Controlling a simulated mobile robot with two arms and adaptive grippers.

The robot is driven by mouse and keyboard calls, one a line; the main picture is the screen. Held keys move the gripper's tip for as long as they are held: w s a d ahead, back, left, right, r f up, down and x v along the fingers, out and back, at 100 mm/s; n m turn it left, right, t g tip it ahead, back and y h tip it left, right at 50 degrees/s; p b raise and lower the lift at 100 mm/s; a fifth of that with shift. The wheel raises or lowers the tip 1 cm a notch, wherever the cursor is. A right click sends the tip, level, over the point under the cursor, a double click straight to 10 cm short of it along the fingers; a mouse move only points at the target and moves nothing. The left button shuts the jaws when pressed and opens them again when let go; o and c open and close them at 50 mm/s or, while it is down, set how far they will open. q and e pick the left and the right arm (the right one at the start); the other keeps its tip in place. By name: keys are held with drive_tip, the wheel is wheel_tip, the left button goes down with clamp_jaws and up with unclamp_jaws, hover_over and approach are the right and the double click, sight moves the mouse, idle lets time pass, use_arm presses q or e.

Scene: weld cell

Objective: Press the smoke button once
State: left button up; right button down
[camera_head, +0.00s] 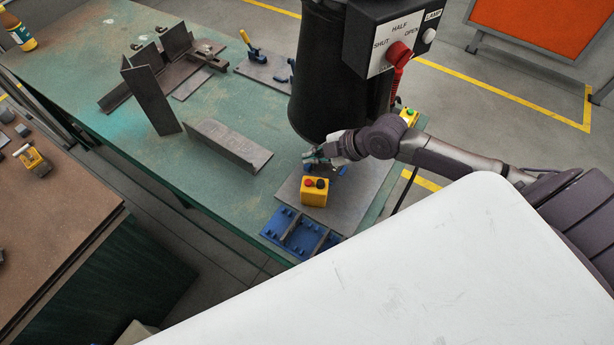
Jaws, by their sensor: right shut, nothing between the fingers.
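A small yellow button box (314,196) with a red and a black button on top stands on a grey plate (348,196) at the front right of the green table. A second yellow box (409,116) with a green button shows behind my right arm. I cannot read a smoke label on either. My right gripper (314,157) is shut and empty. It is above and behind the red-and-black button box in the picture, apart from it, just below the black hood (335,75). My left gripper is out of view.
The hood's panel (395,40) carries a red lever and a white lamp button. A blue fixture (298,234) lies in front of the plate. Steel angle pieces (228,144) stand to the left. A white surface (420,275) fills the front right.

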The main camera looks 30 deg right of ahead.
sight(310, 183)
drive_tip(key=f+b, duration=0.1)
drive_tip(key=f, duration=0.1)
drive_tip(key=f+b, duration=0.2)
drive_tip(key=shift+w+a, duration=0.15)
drive_tip(key=shift+a, duration=0.05)
wheel_tip(310, 183, down, 4)
drive_tip(key=b, duration=0.3)
drive_tip(key=shift+r, duration=0.15)
drive_tip(key=shift+w+f+b, duration=0.1)
drive_tip(key=shift+f+b, duration=0.45)
drive_tip(key=shift+f, duration=0.05)
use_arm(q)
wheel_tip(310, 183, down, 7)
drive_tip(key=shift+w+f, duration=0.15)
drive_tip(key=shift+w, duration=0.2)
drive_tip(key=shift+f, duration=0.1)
use_arm(e)
drive_tip(key=shift+f, duration=0.15)
use_arm(q)
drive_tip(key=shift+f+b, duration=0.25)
drive_tip(key=shift+b, duration=0.15)
use_arm(e)
drive_tip(key=shift+f, duration=0.3)
